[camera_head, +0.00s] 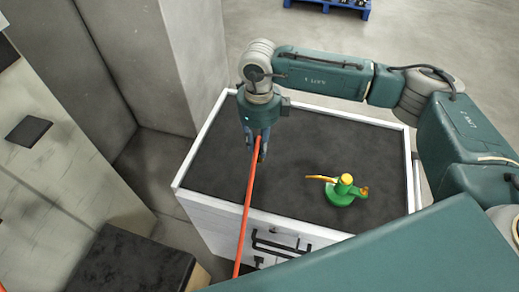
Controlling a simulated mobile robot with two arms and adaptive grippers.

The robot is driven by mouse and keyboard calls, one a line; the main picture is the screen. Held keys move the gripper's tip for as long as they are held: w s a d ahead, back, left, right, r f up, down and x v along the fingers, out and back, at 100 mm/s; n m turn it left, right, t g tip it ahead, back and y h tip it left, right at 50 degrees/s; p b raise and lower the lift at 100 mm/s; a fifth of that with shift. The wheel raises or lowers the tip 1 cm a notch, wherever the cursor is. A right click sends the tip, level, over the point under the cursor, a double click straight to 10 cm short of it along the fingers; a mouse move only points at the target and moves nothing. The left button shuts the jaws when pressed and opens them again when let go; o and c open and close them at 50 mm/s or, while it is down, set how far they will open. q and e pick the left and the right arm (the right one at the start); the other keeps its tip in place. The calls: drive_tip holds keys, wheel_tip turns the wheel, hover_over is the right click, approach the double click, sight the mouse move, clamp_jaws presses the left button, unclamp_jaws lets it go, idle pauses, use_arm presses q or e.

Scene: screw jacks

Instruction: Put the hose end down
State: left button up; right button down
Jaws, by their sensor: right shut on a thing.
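An orange-red hose (243,222) runs from the bottom of the head view up to my right gripper (257,151). The gripper points down over the left part of the dark top of a white cabinet (300,140). It is shut on the hose near its upper end. The fingers partly hide the hose end. I cannot tell whether the hose end touches the top. My left gripper is not in view.
A green and yellow object (343,190) with a yellow arm stands on the right part of the cabinet top. The middle and back of the top are clear. A concrete pillar (165,65) rises at the left. A dark-topped block (130,262) lies lower left.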

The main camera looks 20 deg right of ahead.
sight(259, 154)
wheel_tip(259, 154, down, 4)
drive_tip(key=shift+r+p, duration=0.25)
drive_tip(key=shift+p, duration=0.35)
drive_tip(key=shift+f, duration=0.55)
drive_tip(key=c, duration=1.5)
unclamp_jaws()
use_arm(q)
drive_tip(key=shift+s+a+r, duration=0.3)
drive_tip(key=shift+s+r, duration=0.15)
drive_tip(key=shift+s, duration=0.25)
